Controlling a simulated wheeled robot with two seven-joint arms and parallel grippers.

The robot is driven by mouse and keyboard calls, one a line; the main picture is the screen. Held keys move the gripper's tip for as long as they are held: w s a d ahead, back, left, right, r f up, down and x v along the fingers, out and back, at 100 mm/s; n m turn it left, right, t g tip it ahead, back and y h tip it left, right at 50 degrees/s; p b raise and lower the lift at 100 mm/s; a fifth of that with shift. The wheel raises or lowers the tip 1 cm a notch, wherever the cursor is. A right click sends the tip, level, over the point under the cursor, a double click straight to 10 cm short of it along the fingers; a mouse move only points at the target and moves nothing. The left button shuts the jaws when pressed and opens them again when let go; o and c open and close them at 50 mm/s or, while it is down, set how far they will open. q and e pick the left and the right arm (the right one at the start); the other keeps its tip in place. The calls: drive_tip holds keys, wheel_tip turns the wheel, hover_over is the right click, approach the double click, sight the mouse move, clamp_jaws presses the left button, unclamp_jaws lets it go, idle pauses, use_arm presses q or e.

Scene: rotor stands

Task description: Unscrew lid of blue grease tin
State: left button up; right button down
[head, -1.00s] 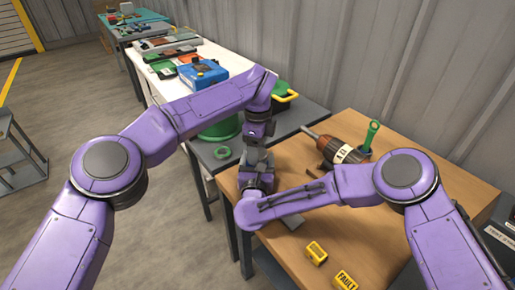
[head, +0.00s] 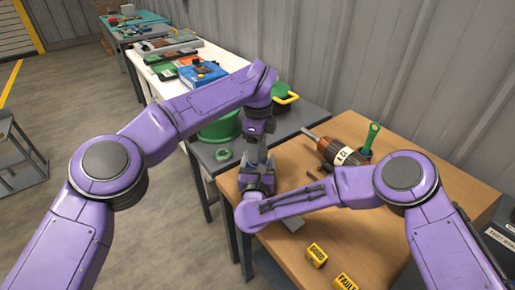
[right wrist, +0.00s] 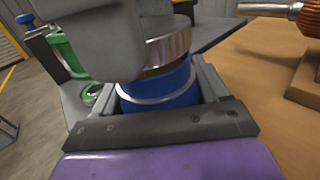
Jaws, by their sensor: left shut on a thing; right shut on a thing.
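The blue grease tin (right wrist: 158,92) stands between the jaws of my right gripper (right wrist: 155,95) in the right wrist view, and that gripper is shut on its body. Its silvery lid (right wrist: 172,50) sits above the body, looking slightly tilted, with a dark brownish band between them. In the head view my left gripper (head: 257,158) is directly above my right gripper (head: 258,184). The tin and lid cannot be made out there.
A drill-like rotor (head: 338,152) and a green-handled tool (head: 371,137) are on the wooden table (head: 390,235) to the right. Yellow blocks marked GOOD (head: 316,254) and FAULT (head: 346,282) lie in front. A green ring (head: 223,154) lies on the grey table behind.

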use_arm(q)
drive_tip(key=shift+r, duration=0.35)
drive_tip(key=shift+d+r, duration=0.1)
drive_tip(key=shift+r, duration=1.9)
use_arm(e)
unclamp_jaws()
drive_tip(key=shift+s, duration=0.15)
